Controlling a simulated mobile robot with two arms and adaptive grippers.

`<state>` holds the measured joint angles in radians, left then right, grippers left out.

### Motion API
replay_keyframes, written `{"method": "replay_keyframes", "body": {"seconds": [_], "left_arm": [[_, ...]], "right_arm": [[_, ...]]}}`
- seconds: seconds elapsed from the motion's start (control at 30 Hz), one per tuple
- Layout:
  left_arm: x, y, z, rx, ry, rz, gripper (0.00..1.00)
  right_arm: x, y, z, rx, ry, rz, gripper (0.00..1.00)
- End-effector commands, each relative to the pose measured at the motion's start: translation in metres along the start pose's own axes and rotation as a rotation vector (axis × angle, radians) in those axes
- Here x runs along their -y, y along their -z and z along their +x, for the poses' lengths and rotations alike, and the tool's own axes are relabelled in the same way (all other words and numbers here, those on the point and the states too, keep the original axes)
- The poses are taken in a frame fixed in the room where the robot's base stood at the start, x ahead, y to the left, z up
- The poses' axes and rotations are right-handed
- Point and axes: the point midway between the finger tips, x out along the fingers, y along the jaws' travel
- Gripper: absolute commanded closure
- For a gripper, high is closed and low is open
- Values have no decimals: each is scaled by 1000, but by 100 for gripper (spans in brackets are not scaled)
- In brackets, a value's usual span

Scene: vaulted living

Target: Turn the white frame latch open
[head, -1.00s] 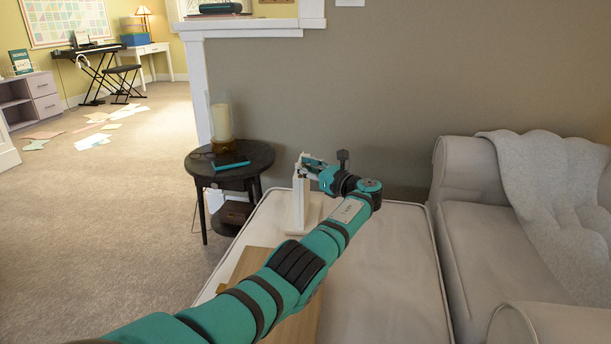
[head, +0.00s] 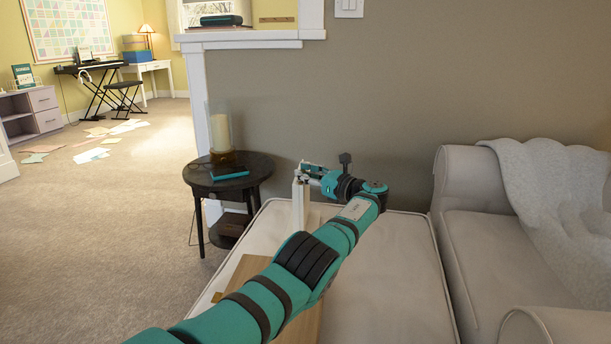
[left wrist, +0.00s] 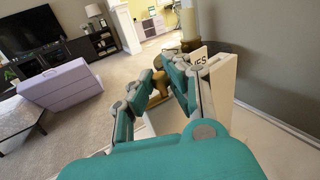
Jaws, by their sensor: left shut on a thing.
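The white frame (head: 299,205) stands upright on the pale cushioned seat, left of the sofa. It also shows as a white upright board in the left wrist view (left wrist: 222,88), with a lettered plate on it. My left gripper (head: 309,172) is at the top of the frame, reaching it from the right. In the left wrist view my left gripper (left wrist: 163,82) is closed around a small brass-coloured part, which looks like the latch (left wrist: 157,92). The fingers hide most of it, so its angle cannot be made out. My right gripper is not in view.
A dark round side table (head: 260,172) with a candle in a glass (head: 220,132) and a teal item (head: 229,172) stands left of the frame. A wooden board (head: 250,266) lies under my arm. The sofa (head: 470,190) is at the right; carpet is open at left.

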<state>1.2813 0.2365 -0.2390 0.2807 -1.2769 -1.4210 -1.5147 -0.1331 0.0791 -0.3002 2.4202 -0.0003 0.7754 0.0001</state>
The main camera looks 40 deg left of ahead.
Motion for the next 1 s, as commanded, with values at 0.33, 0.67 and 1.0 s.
{"method": "replay_keyframes", "body": {"seconds": [0.33,0.67,1.0], "left_arm": [[0,-1,0,0,0,-2,69],[0,0,0,0,0,-1,61],[1,0,-46,0,4,-3,61]], "right_arm": [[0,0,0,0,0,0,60],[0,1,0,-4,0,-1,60],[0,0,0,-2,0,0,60]]}}
